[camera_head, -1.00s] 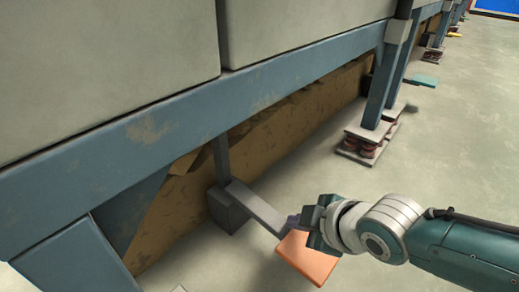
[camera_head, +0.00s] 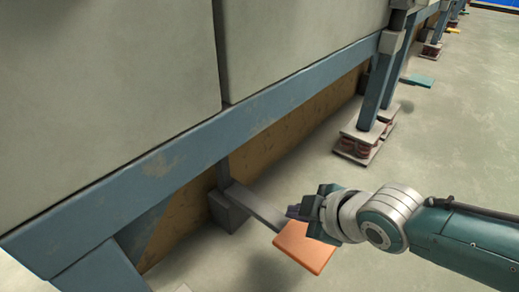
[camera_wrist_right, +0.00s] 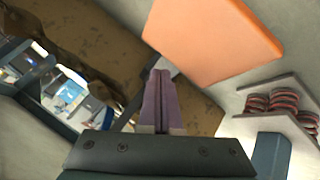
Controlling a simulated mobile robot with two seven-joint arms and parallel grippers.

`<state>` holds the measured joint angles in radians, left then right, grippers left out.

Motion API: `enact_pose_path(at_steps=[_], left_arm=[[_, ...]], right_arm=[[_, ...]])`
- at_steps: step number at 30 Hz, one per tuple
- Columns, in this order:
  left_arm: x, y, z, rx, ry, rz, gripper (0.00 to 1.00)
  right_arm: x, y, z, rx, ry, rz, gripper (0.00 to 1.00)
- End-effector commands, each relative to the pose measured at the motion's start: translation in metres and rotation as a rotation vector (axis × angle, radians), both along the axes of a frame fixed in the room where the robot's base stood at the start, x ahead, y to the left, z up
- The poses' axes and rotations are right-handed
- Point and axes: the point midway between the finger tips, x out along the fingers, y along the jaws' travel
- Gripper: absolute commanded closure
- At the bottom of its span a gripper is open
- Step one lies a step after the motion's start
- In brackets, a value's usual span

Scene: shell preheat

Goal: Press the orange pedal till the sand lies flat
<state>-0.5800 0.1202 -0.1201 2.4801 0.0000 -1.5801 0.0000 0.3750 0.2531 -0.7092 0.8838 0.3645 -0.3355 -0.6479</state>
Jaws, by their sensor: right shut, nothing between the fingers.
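The orange pedal (camera_head: 304,250) is a flat plate at the end of a grey lever (camera_head: 256,204) that comes out from under the blue frame. It also shows in the right wrist view (camera_wrist_right: 212,38). My right gripper (camera_head: 293,212) is shut and empty, its purple fingers at the pedal's lever-side edge. I cannot tell whether they touch it. In the right wrist view the shut fingers (camera_wrist_right: 159,85) point toward the lever beside the pedal. Brown sandy material (camera_head: 290,125) shows below the blue beam; its top is hidden behind the beam. My left gripper is out of view.
The blue beam (camera_head: 200,148) and large pale panels (camera_head: 300,45) fill the left and top. A blue leg on red springs (camera_head: 357,147) stands beyond the pedal. A teal pedal (camera_head: 418,80) lies farther back.

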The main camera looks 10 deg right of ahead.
Motion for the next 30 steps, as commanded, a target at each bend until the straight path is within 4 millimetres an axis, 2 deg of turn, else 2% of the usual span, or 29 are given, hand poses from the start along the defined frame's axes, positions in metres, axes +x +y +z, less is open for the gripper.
enact_pose_path(at_steps=[5, 18, 30], left_arm=[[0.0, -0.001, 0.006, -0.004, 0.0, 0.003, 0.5], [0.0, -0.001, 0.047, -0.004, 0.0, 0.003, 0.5], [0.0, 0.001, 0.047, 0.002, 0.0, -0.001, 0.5]], right_arm=[[0.001, 0.001, 0.006, 0.001, -0.002, 0.001, 1.0], [0.003, 0.002, 0.05, 0.001, -0.002, 0.001, 1.0], [0.003, 0.002, 0.05, 0.001, -0.002, 0.001, 1.0]])
